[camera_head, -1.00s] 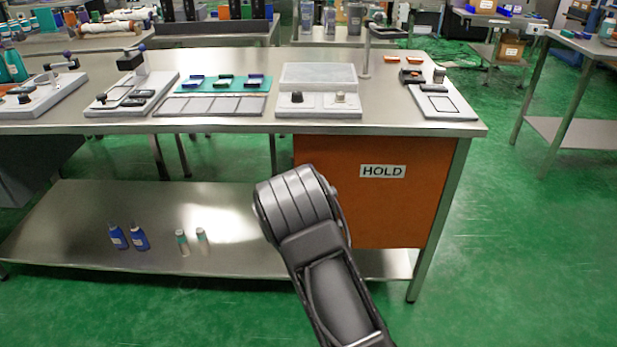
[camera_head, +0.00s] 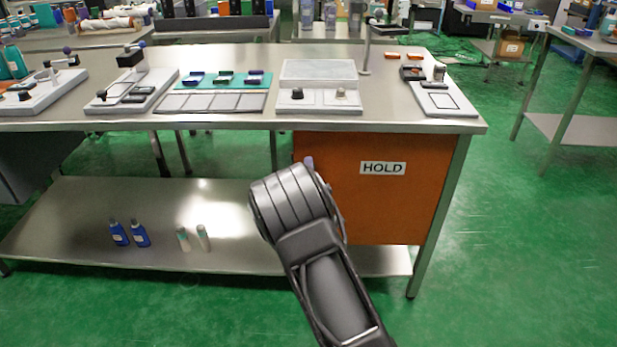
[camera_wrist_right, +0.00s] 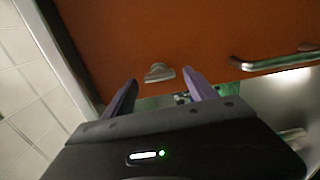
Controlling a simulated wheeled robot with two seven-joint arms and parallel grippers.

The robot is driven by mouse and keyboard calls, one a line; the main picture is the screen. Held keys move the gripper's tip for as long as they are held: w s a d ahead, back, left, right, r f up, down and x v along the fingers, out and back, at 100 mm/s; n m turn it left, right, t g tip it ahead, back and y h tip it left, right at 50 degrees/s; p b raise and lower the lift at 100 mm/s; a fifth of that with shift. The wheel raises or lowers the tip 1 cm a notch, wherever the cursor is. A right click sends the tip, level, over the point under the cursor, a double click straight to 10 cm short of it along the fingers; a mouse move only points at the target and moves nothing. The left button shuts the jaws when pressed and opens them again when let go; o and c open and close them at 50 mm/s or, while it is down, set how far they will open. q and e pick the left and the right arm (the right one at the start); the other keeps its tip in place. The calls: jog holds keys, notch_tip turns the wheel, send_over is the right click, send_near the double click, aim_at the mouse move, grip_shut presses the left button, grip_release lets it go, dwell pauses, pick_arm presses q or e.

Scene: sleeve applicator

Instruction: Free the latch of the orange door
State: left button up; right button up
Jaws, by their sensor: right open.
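The orange door (camera_head: 395,205) carries a white HOLD label and sits under the right end of the steel bench. In the right wrist view the door (camera_wrist_right: 190,30) fills the top. A small metal latch piece (camera_wrist_right: 158,73) is on it near its edge. My right gripper (camera_wrist_right: 160,86) is open, its two purple fingers apart on either side of the latch in the picture; contact cannot be told. In the head view my right forearm hides the door's left part and most of the gripper; one purple fingertip (camera_head: 309,162) shows. My left gripper is not in view.
A metal bar handle (camera_wrist_right: 275,62) is on the door, right of the latch in the wrist view. The bench top (camera_head: 390,110) holds several fixtures and trays. Blue bottles (camera_head: 129,235) stand on the lower shelf (camera_head: 80,200).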

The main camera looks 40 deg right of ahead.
jog(key=v, duration=0.7)
jog(key=shift+s+a+p, duration=0.25)
jog(key=shift+s+p, duration=0.05)
jog(key=shift+p, duration=0.1)
dwell(0.3)
